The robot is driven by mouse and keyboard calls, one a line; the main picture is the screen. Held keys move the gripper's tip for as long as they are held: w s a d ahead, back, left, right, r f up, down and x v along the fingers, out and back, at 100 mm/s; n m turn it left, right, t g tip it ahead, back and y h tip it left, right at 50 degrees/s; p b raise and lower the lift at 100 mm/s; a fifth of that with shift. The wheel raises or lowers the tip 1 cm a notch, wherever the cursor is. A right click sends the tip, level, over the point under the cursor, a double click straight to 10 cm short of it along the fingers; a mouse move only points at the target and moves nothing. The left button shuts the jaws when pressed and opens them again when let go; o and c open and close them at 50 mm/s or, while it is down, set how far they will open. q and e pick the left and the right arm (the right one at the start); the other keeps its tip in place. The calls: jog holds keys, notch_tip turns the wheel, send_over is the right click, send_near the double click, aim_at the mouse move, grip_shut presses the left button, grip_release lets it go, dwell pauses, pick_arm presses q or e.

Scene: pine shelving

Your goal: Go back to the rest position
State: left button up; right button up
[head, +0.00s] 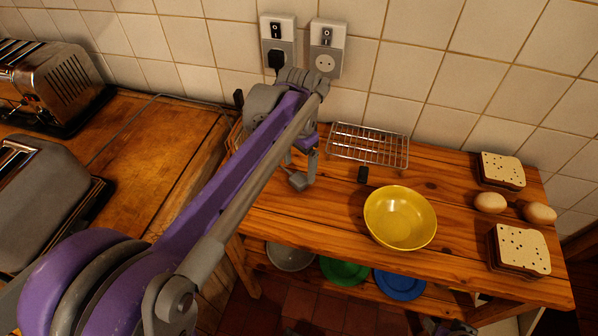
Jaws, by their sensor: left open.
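My left arm, purple and grey, reaches in from the lower left across the picture. Its gripper (305,178) hangs over the left part of the pine shelf top (330,215), left of the wire rack and the yellow bowl. The gripper is open and I see nothing between its fingers. How high it is above the wood is hard to tell. At the bottom edge a small purple and grey part of mine shows, perhaps my right arm; its jaws cannot be made out.
The shelf top holds a wire rack (368,146), yellow bowl (400,217), two bread-like stacks (502,169) (521,249) and two eggs (490,202) (539,213). A lower shelf holds grey (290,257), green (344,271) and blue dishes (400,285). Toasters (50,85) (40,195) stand left. A tiled wall closes the back.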

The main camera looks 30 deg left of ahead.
pick_arm(q)
notch_tip(320, 180, up, 6)
jog(key=shift+r, duration=0.25)
jog(key=s+d+f+n+t+p, duration=0.1)
jog(key=s+d+f+t+p, duration=0.1)
jog(key=s, duration=0.5)
jog(key=shift+s+d+f+t+p, duration=0.35)
jog(key=shift+d+f+p, duration=0.2)
jog(key=shift+d, duration=0.5)
jog(key=s+d+f+t, duration=0.1)
jog(key=s+f, duration=0.1)
jog(key=s+f+n+p, duration=0.1)
jog(key=s+f, duration=0.1)
jog(key=s, duration=0.1)
jog(key=s+d+f+n+t, duration=0.1)
jog(key=s+f, duration=0.1)
jog(key=s, duration=0.1)
jog(key=shift+d+f+t+p, duration=0.35)
